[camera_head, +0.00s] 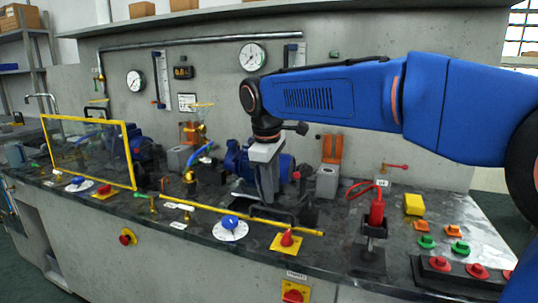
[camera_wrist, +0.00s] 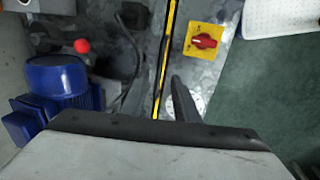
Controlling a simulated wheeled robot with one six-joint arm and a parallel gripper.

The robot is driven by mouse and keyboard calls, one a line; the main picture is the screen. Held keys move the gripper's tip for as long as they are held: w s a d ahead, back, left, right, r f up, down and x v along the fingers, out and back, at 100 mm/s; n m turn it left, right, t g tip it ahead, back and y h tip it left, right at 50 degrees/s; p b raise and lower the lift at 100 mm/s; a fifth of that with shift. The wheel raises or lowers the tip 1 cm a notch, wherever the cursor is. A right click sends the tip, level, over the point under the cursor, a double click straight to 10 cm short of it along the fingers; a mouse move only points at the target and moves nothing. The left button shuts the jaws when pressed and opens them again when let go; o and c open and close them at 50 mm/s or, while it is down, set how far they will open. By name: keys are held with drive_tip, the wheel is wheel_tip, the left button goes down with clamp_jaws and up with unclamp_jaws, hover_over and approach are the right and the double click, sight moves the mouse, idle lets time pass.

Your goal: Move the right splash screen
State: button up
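The left splash screen (camera_head: 128,155) stands upright at the left of the bench, a clear pane in a yellow frame. At the bench's front middle I see a long yellow bar (camera_head: 215,208), low along the counter; no upright pane shows above it, and I cannot tell if it is the right splash screen. A yellow strip with a dark line shows in the wrist view (camera_wrist: 165,60). My gripper (camera_head: 268,205) points down just behind the bar.
A blue pump (camera_head: 237,158) stands behind my gripper, also in the wrist view (camera_wrist: 60,82). A blue dial (camera_head: 230,222) and a red switch on a yellow plate (camera_head: 287,241) lie in front of the bar. A red-handled tool (camera_head: 376,210) stands to the right.

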wheel_tip(320, 180, up, 11)
drive_tip(key=s, duration=0.2)
drive_tip(key=shift+a+r, duration=0.2)
drive_tip(key=shift+a, duration=0.15)
drive_tip(key=shift+s, duration=0.15)
